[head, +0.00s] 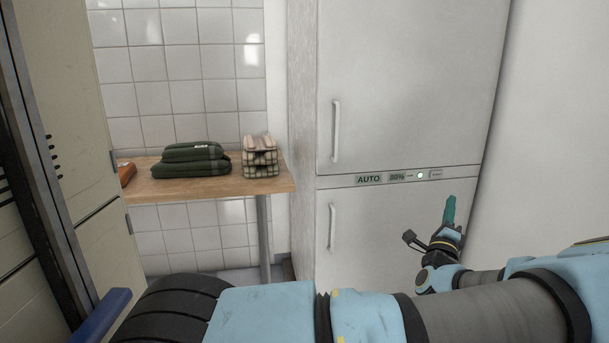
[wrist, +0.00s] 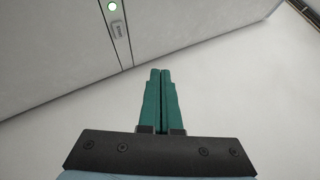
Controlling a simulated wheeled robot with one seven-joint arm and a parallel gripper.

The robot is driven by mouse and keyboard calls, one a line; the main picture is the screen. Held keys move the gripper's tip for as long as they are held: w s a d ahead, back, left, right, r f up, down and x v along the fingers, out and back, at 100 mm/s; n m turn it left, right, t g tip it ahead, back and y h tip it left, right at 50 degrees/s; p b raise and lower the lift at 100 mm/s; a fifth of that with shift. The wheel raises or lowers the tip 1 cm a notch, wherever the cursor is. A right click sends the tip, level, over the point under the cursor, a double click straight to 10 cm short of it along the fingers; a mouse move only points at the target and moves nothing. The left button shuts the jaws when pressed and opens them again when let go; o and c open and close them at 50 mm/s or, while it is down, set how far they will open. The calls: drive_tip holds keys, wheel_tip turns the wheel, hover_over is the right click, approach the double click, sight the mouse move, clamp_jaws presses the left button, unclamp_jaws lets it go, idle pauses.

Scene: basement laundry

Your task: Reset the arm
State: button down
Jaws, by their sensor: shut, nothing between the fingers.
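My gripper (head: 449,210) has green fingers and is at the right of the head view, in front of the lower door of a white cabinet (head: 410,80). The fingers point upward there, just below the cabinet's control strip. In the wrist view my gripper (wrist: 161,72) shows its two green fingers side by side and shut, with nothing between them. My blue and grey arm stretches across the bottom right of the head view.
The control strip (head: 398,177) reads AUTO and 80% beside a lit green light. A wooden table (head: 272,184) at left bears folded dark green cloths (head: 190,160) and a checked stack (head: 260,157). Beige lockers (head: 70,130) stand far left. White wall lies right of the cabinet.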

drive_tip(key=w+a+f+n+g+y, duration=0.1)
drive_tip(key=w+a+f+n+y, duration=0.1)
drive_tip(key=w+a+n+y, duration=0.4)
drive_tip(key=w+a+f+n+g+y, duration=0.2)
drive_tip(key=a+f+n+y, duration=0.1)
drive_tip(key=a, duration=0.6)
drive_tip(key=s+a+f+n+g+y, duration=0.1)
drive_tip(key=a+f+n+g+y, duration=0.2)
drive_tip(key=a, duration=0.4)
drive_tip(key=s+a+f+n+g, duration=0.1)
drive_tip(key=a+n+g, duration=0.35)
drive_tip(key=a, duration=0.25)
drive_tip(key=s+a+r+n+g, duration=0.3)
drive_tip(key=s+a, duration=0.2)
drive_tip(key=s, duration=0.3)
drive_tip(key=s+a+r+n+g+h, duration=0.1)
drive_tip(key=s+a+r+n+g, duration=0.15)
drive_tip(key=s+a+n, duration=0.4)
drive_tip(key=s+a+r+g, duration=0.3)
drive_tip(key=s+a, duration=0.1)
drive_tip(key=s, duration=0.6)
wheel_tip(320, 180, up, 16)
drive_tip(key=p, duration=1.5)
drive_tip(key=shift+w+f+p, duration=0.15)
drive_tip(key=shift+w+p, duration=0.1)
drive_tip(key=shift+p, duration=0.05)
drive_tip(key=shift+d, duration=0.1)
